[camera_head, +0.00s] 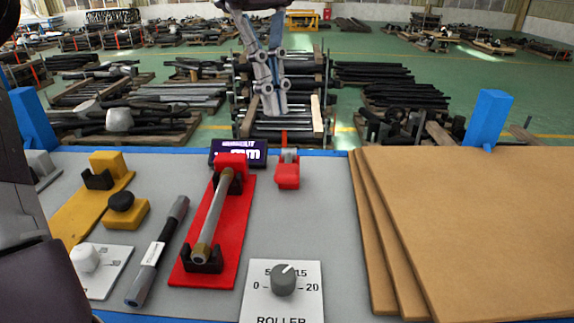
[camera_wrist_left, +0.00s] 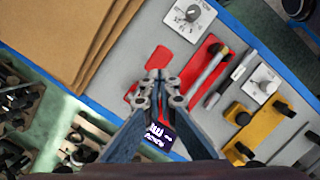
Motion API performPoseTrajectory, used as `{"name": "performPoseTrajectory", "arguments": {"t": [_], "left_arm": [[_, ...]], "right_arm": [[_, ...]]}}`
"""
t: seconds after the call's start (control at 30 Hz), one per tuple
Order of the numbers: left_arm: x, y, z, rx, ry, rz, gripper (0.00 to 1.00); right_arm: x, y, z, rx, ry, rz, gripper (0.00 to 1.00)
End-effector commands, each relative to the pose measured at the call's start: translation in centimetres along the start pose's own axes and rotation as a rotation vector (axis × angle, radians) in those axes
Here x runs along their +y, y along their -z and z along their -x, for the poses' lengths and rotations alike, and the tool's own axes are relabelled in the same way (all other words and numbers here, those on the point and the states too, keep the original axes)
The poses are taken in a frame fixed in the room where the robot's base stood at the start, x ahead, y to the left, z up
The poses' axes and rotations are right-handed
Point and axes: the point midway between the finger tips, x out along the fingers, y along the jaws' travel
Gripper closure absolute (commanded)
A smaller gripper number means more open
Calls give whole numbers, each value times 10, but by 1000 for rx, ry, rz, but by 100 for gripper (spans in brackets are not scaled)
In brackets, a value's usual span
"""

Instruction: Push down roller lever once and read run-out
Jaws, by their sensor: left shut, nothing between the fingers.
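The red roller lever (camera_head: 287,170) stands at the back edge of the grey bench, right of the red plate (camera_head: 244,205) that carries a metal rod (camera_head: 212,217). The dark run-out display (camera_head: 238,154) stands behind the plate; "mm" shows, but its value is not readable. My left gripper (camera_head: 270,112) is shut and empty, pointing down above and apart from the lever in the head view. In the left wrist view its fingertips (camera_wrist_left: 158,82) overlap the red lever (camera_wrist_left: 159,58) and partly hide it. The display (camera_wrist_left: 159,136) shows beside the fingers. My right gripper is not in view.
Brown boards (camera_head: 470,220) are stacked on the right. A roller dial (camera_head: 284,279) sits at the front. A dark rod (camera_head: 157,252), a yellow block (camera_head: 125,212) and a white knob (camera_head: 86,257) are on the left. Blue posts (camera_head: 488,118) rise at the back.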

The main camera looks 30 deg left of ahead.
Motion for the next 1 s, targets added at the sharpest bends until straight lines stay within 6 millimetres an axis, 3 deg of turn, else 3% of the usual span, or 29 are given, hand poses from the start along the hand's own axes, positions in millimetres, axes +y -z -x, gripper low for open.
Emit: {"name": "performPoseTrajectory", "arguments": {"t": [0.4, 0.6, 1.0], "left_arm": [[-1, 0, -44, 0, 2, 0, 100], [0, 1, -63, -1, 1, 2, 100], [0, 1, -69, -1, -1, 2, 100]], "right_arm": [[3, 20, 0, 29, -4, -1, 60], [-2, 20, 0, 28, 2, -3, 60], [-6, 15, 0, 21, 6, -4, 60]]}}
